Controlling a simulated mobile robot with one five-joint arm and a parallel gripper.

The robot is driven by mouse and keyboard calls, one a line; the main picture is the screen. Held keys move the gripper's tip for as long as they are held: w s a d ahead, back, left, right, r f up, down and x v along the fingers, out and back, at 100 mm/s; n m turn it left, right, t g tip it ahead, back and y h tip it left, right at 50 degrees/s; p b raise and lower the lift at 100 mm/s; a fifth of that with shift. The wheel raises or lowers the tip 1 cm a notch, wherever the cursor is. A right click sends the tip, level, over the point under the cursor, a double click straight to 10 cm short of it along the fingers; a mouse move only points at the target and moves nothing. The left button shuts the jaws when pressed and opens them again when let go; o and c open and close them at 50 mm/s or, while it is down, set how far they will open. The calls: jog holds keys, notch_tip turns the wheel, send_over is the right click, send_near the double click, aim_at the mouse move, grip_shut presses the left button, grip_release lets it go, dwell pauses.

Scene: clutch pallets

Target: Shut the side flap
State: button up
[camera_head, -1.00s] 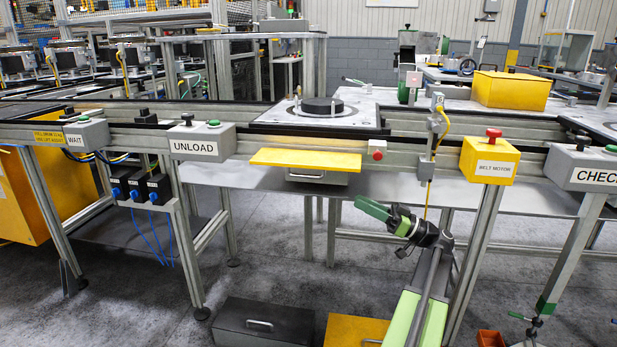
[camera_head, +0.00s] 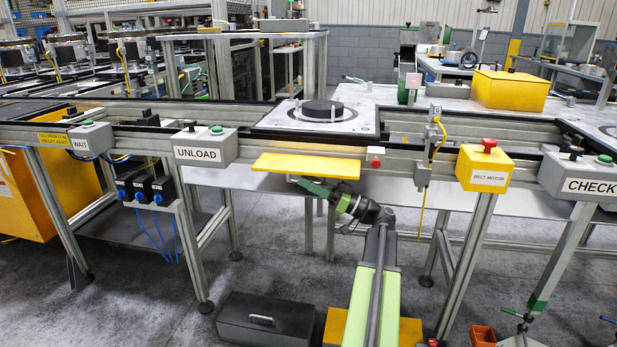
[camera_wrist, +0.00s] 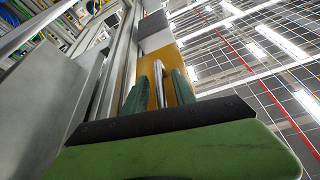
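The side flap is most likely the yellow panel (camera_head: 306,165) jutting out from the conveyor frame below the round black disc; it looks nearly level. It also shows in the wrist view (camera_wrist: 148,68). My gripper is under the flap, reaching in from the lower right. I cannot tell whether the fingers touch the bars or the flap.
The UNLOAD box (camera_head: 205,148) is left of the flap, a red button (camera_head: 376,155) just right of it, and the BELT MOTOR box (camera_head: 485,166) further right. A yellow cable (camera_head: 420,212) hangs between. A dark grey case (camera_head: 265,322) lies on the floor.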

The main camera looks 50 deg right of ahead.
jog(key=shift+w+a, duration=0.1)
jog(key=shift+w, duration=0.05)
grip_shut()
dwell(1.4)
